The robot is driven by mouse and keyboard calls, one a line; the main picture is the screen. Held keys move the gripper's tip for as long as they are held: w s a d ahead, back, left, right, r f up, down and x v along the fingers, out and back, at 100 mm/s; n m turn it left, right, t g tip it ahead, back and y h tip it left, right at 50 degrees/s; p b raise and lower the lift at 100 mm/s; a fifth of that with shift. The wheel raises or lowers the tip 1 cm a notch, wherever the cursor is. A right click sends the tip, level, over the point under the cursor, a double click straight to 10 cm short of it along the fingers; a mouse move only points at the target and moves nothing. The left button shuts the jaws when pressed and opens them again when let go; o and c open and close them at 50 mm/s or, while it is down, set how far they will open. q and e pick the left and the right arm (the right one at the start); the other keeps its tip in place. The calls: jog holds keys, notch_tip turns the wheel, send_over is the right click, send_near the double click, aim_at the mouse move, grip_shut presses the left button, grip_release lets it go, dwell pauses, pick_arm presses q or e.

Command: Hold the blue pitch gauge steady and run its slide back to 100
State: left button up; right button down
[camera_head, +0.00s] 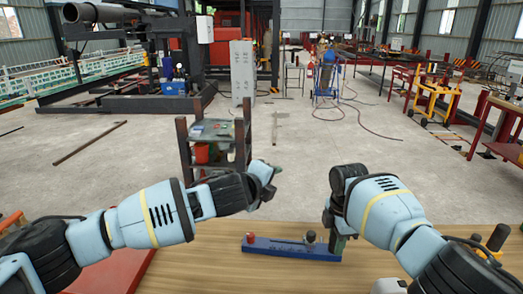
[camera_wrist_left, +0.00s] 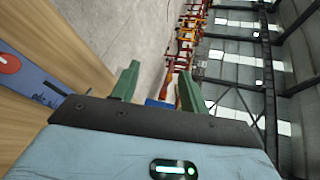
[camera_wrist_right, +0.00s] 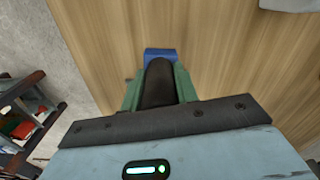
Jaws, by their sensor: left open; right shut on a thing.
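The blue pitch gauge (camera_head: 285,249) lies on the wooden table in the head view, with a red knob (camera_head: 250,238) at its left end and a small dark knob (camera_head: 310,237) toward its right end. I cannot read its scale. My right gripper (camera_head: 339,244) points down at the gauge's right end. In the right wrist view it is shut on a black grip (camera_wrist_right: 159,82), with a blue end (camera_wrist_right: 160,53) beyond. My left gripper (camera_head: 275,170) is open and empty, above and behind the gauge. In the left wrist view, part of the gauge (camera_wrist_left: 32,85) shows at the left.
A dark shelf cart (camera_head: 215,145) stands on the floor behind my left arm. A black and yellow object (camera_head: 497,238) is at the table's right side. The concrete floor beyond is mostly open.

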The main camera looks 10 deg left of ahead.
pick_arm(q)
jog(key=w+a+r+n+y, duration=0.1)
jog(key=w+r+n+y, duration=0.1)
jog(key=n, duration=0.7)
jog(key=w+a+r+n+y, duration=0.2)
jog(key=w+r+n, duration=0.1)
jog(key=n, duration=0.7)
jog(key=shift+r, duration=0.55)
jog(key=shift+a, duration=0.1)
pick_arm(e)
jog(key=c, duration=1)
grip_release()
